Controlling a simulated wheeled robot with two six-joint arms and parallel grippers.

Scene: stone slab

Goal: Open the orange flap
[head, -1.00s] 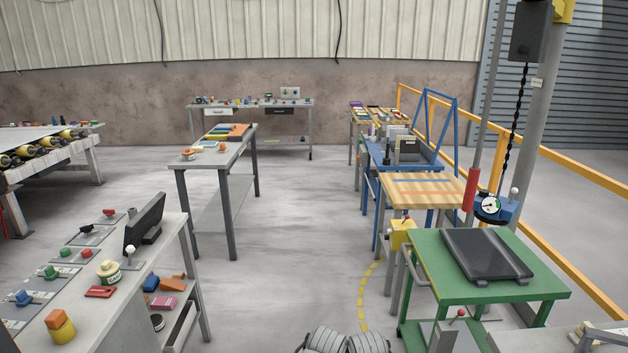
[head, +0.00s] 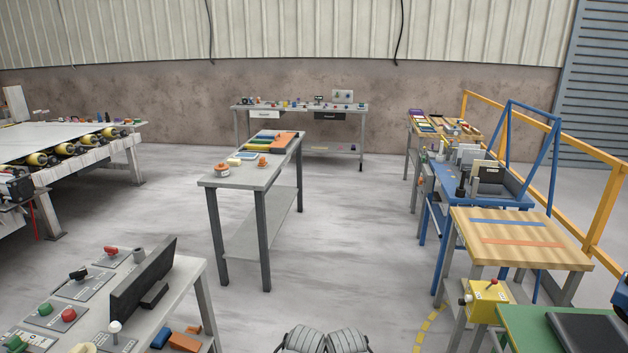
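A flat orange piece (head: 285,139) lies at the far end of the narrow grey table (head: 262,176) in the middle; it may be the orange flap, but it is too small to be sure. An orange strip (head: 522,242) also lies on the wooden-topped table (head: 470,222) at right. I cannot tell whether either one is hinged, open or shut.
Clear floor (head: 355,235) lies between the middle table and the right-hand tables. A control bench (head: 185,290) stands near left, a roller conveyor (head: 62,141) far left. A grey bench (head: 300,106) stands at the back wall. A yellow railing (head: 603,205) runs at right.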

